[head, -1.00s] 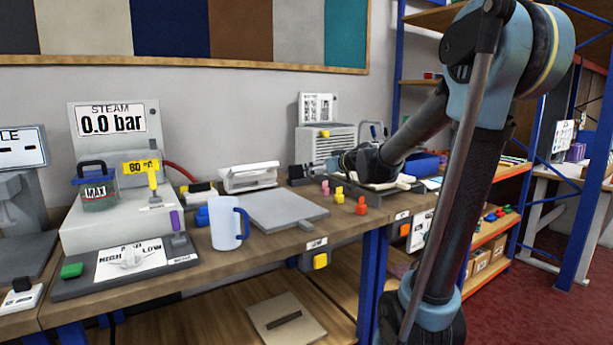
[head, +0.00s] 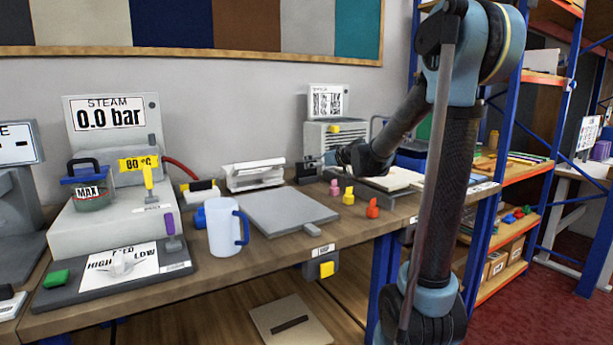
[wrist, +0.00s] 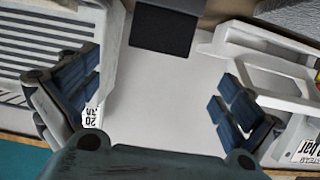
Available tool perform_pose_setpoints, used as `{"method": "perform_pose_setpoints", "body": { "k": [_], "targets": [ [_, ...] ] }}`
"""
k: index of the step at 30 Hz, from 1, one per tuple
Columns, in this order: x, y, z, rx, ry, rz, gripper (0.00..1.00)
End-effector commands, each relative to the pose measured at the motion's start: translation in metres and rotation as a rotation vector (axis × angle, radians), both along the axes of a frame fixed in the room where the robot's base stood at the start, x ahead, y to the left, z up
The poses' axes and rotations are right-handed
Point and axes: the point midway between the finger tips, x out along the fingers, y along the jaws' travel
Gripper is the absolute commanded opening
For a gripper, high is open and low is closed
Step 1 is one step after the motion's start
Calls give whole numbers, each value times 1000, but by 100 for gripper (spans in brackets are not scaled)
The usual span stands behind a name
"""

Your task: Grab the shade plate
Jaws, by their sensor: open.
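A flat grey plate (head: 275,212) with a short tab at its front right lies on the bench, right of the mug. A pale board (head: 291,320) with a dark bar on it lies on the lower shelf. Neither carries a readable name, so I cannot tell which is the shade plate. My gripper (wrist: 155,95) is open and empty in the wrist view, with pale wall between its fingers. In the head view my gripper (head: 352,158) is above the back of the bench, near the louvred heater, right of and behind the grey plate. Its fingertips are unclear there.
A frosted mug (head: 224,228) with a blue handle stands left of the grey plate. Several coloured pegs (head: 348,195) stand to its right. Behind are a white device (head: 255,175), a black box (head: 307,172) and the louvred heater (head: 325,137). The steam unit (head: 110,215) fills the left.

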Motion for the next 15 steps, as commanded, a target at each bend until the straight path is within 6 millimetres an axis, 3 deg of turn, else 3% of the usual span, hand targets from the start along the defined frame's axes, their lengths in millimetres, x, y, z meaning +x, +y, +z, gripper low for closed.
{"method": "perform_pose_setpoints", "body": {
  "k": [15],
  "targets": [
    [47,31,-17,-1,-1,-1,100]
  ]
}}
